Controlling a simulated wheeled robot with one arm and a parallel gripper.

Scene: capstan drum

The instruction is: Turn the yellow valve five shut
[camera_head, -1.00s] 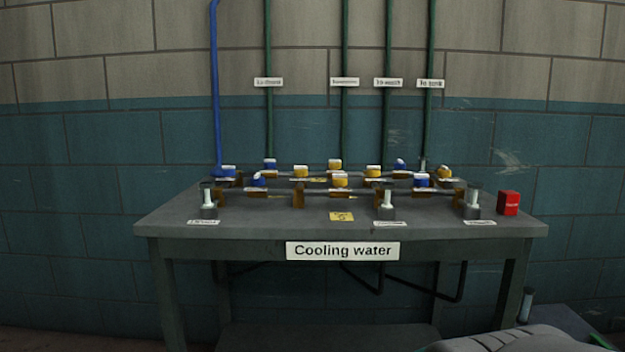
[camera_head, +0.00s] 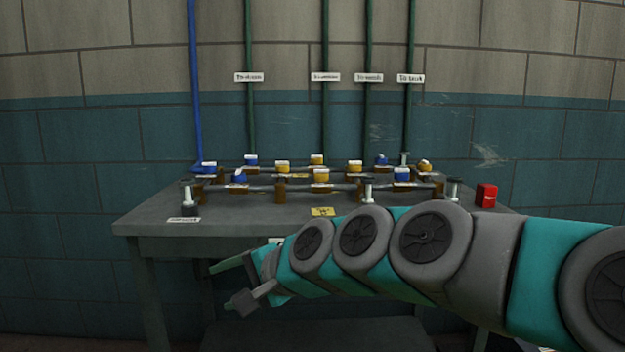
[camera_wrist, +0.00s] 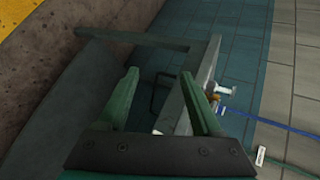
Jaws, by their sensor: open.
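Several yellow-capped valves stand among blue-capped ones on the pipes of the bench: a back yellow valve (camera_head: 317,160), a left one (camera_head: 282,168), a middle one (camera_head: 354,167), a front one (camera_head: 321,176) and a tilted right one (camera_head: 424,166). Their numbers are too small to read, so I cannot tell which is five. My gripper (camera_head: 225,287) is open and empty, below and in front of the bench top, apart from every valve. In the wrist view my gripper (camera_wrist: 158,75) has its two green fingers spread, with the bench seen tilted beyond.
The grey bench (camera_head: 150,222) stands against the wall. A yellow tag (camera_head: 323,212) lies near its front edge; a red box (camera_head: 486,196) sits at its right. Grey-topped posts (camera_head: 188,197) stand along the front. My arm covers the bench's front right and most of its sign.

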